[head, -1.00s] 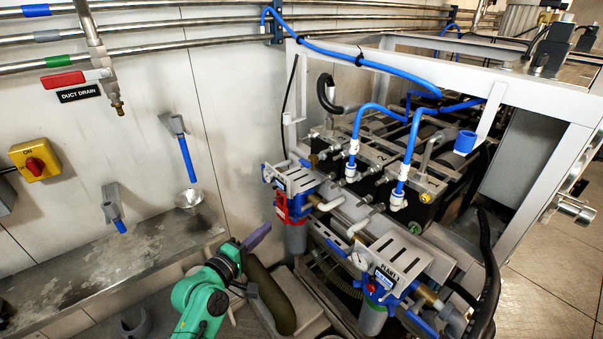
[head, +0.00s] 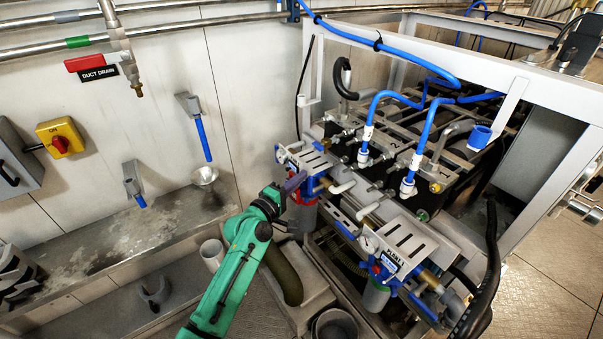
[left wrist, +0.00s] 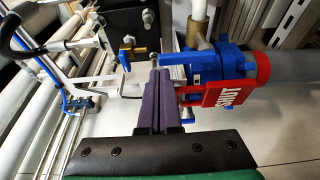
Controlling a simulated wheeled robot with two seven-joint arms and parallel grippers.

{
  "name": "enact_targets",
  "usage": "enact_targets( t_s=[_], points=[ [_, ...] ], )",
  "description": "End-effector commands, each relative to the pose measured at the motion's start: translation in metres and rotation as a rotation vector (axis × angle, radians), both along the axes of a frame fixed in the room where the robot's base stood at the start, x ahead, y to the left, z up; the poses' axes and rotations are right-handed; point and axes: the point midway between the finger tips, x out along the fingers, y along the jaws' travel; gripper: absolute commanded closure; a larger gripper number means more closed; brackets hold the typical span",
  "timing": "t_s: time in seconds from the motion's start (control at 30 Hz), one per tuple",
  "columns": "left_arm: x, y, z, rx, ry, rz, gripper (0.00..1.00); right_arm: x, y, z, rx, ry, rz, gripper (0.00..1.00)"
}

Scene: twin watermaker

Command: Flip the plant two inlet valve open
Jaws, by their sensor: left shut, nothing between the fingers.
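The inlet valve at the far filter unit shows in the left wrist view as a blue body (left wrist: 207,62) with a blue lever (left wrist: 172,59) pointing left. A red tag (left wrist: 228,93) with white lettering, seemingly "SHUT", hangs beside it. My left gripper (left wrist: 157,72) is shut and empty, its purple fingertips close to the lever's end; I cannot tell whether they touch. In the head view, my left gripper (head: 298,180) is in front of the far filter unit (head: 308,158) and hides part of the valve. My right gripper is not in view.
A nearer filter unit (head: 402,248) with a gauge and label stands to the right. A white frame (head: 515,95) and blue hoses (head: 425,135) surround the machine. A steel ledge (head: 120,245) runs along the wall.

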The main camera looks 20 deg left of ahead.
Motion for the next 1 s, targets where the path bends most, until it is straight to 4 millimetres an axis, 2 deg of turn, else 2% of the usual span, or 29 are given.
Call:
enact_targets(
  t_s=[0.17, 1.0],
  points=[
    [0.010, -0.004, 0.000, 0.000, 0.001, -0.001, 1.00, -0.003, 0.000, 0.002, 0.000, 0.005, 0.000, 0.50],
    [0.008, -0.006, -0.001, 0.061, -0.050, -0.001, 1.00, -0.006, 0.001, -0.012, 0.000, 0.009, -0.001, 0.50]
  ],
)
